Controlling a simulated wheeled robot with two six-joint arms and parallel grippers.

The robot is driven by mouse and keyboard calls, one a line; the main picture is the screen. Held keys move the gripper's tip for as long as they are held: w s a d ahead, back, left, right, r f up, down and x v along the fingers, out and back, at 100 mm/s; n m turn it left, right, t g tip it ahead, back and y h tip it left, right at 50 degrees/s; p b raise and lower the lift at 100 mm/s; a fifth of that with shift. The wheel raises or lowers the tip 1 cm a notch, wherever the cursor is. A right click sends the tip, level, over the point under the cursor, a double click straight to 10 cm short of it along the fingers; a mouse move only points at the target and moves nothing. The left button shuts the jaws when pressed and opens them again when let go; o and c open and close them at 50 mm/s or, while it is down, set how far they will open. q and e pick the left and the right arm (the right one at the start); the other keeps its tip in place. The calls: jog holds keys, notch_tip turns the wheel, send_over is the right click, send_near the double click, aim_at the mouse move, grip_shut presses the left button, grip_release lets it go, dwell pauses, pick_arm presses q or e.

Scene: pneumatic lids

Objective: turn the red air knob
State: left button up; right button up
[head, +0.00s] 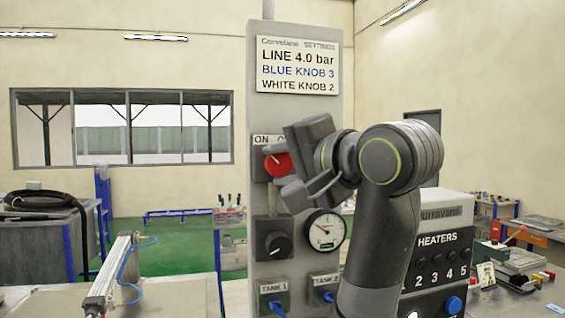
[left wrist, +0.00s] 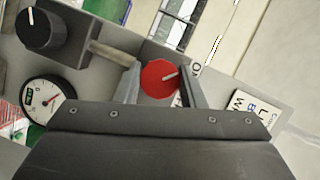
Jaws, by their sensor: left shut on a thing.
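The red air knob (head: 277,165) sits on a grey plate on the upright grey panel, under lettering that starts with "ON"; my gripper hides the rest. In the left wrist view the round red knob (left wrist: 157,80) shows a white pointer mark slanting toward the right finger. My left gripper (head: 284,167) is shut on the red knob, with one finger above it and one below in the head view. In the left wrist view its fingers (left wrist: 160,88) stand on either side of the knob. My right gripper is in neither view.
Below are a black knob (head: 278,245), a pressure gauge (head: 323,230) and the tank 1 (head: 274,300) and tank 2 (head: 324,287) fittings. A settings sign (head: 297,65) is above. A heaters box (head: 440,250) stands right, a pneumatic cylinder (head: 109,275) left.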

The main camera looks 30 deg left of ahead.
pick_arm(q)
jog(key=o, duration=1)
jog(key=shift+w, duration=0.1)
jog(key=b+v, duration=0.5)
jog(key=v, duration=1.2)
jog(key=shift+d, duration=0.25)
